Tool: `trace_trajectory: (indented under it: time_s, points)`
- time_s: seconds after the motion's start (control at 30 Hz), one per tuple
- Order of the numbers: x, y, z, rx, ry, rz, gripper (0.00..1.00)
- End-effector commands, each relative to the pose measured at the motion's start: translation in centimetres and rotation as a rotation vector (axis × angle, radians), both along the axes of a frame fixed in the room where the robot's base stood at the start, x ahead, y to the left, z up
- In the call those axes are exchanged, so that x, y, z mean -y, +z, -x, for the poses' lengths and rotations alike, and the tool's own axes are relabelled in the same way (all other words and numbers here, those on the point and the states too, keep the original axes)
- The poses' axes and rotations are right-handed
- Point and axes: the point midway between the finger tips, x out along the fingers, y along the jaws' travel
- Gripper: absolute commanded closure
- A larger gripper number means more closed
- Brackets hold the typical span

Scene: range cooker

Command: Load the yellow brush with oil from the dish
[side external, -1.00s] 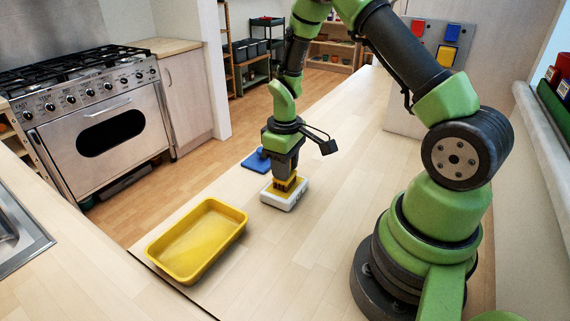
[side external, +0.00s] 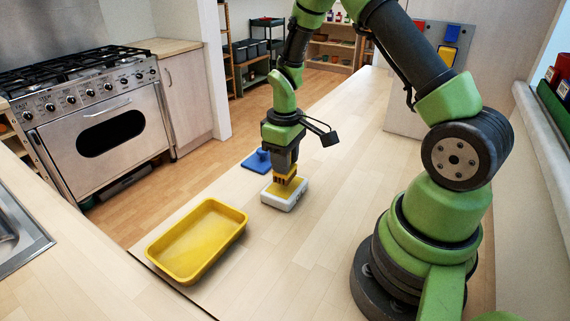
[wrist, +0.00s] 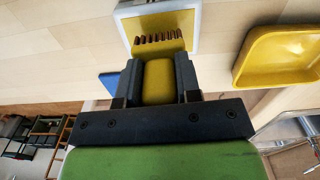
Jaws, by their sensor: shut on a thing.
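The yellow brush (wrist: 158,82) is held between the two dark fingers of my gripper (wrist: 159,72), with its brown bristles pointing away from the wrist. In the side view my gripper (side external: 285,163) points down and holds the brush (side external: 285,171) over the small white dish (side external: 284,206). The dish has a yellow layer of oil inside, which also shows in the wrist view (wrist: 155,22). The bristles are at or just above the oil; I cannot tell whether they touch it.
A large yellow tray (side external: 197,240) stands on the worktop, left of and nearer than the dish. The worktop right of the dish is clear. A range cooker (side external: 95,120) stands across the floor.

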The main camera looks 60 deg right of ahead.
Motion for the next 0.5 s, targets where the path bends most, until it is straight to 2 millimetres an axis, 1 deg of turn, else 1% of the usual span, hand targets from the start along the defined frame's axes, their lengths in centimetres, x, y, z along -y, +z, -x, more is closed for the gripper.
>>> trace_trajectory:
  time_s: [0.03, 0.5]
  points:
    - [0.0, 0.5, 0.0, 0.002, -0.001, 0.001, 0.87]
    - [0.0, 4.4, -0.1, 0.003, -0.002, 0.001, 0.87]
